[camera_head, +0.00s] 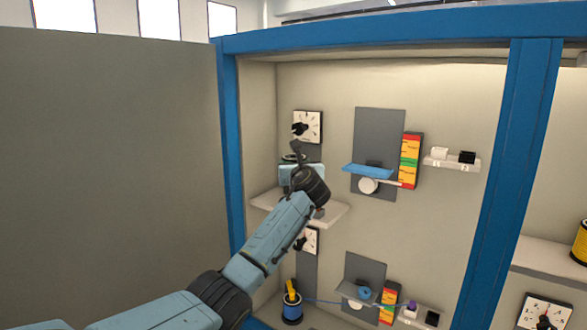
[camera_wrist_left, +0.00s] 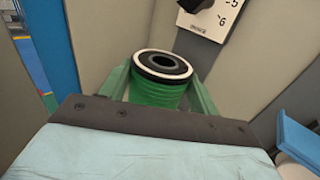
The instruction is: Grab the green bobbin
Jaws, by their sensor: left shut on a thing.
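The green bobbin (camera_wrist_left: 158,92) stands between the two fingers of my left gripper (camera_wrist_left: 160,84) in the left wrist view. It has green windings and a black and white top rim with a dark centre hole. The fingers press on it from both sides. In the head view my left gripper (camera_head: 294,158) reaches over the upper left shelf (camera_head: 333,212), and the arm and gripper hide most of the bobbin. My right gripper does not show.
A dial (camera_head: 311,124) is on the wall just above the gripper. A blue ledge (camera_head: 366,171) and a colour-striped label (camera_head: 410,160) lie to the right. A blue frame post (camera_head: 510,180) is further right.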

